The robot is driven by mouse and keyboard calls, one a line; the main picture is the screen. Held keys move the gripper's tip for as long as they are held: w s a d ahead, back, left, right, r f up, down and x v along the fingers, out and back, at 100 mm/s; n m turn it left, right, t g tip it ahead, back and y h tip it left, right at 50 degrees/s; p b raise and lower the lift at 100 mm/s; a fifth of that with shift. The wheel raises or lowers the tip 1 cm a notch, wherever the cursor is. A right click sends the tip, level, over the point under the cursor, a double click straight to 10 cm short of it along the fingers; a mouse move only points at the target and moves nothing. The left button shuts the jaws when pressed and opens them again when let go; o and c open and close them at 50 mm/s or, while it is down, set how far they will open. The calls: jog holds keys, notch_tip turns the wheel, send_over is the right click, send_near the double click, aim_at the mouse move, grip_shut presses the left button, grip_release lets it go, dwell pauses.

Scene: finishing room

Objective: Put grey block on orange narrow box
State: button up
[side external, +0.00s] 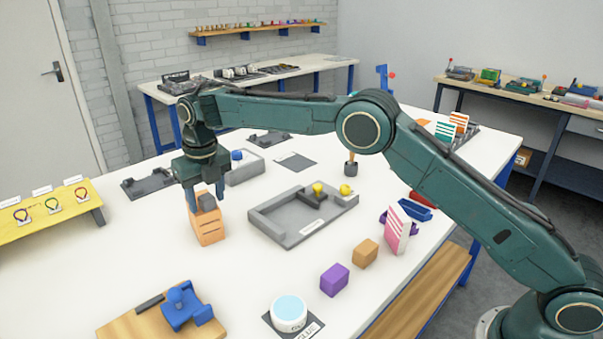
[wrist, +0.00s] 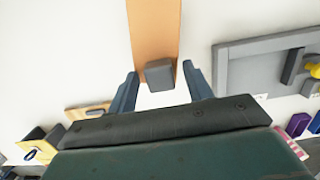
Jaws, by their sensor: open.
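The orange narrow box (side external: 208,231) stands upright on the white table, left of centre in the side view. The small dark grey block (side external: 206,202) is at its top and appears to rest on it. In the wrist view the grey block (wrist: 160,75) overlaps the near end of the orange box (wrist: 154,30). My gripper (side external: 206,199) points down over the box with its blue fingers apart, one on each side of the block. In the wrist view a gap shows between the block and each finger. The contact under the block is hidden.
A grey tray (side external: 265,228) with yellow pieces lies right of the box. A yellow rack (side external: 45,220) stands at left, and a blue fixture (side external: 185,305) in front. Purple (side external: 334,280) and tan (side external: 365,253) blocks stand front right. Bare table surrounds the box.

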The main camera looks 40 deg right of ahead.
aim_at(208, 198)
jog(key=shift+r, duration=0.1)
jog(key=shift+s+r, duration=0.2)
jog(key=shift+r, duration=1.2)
jog(key=shift+s+r, duration=0.15)
jog(key=shift+r, duration=1.2)
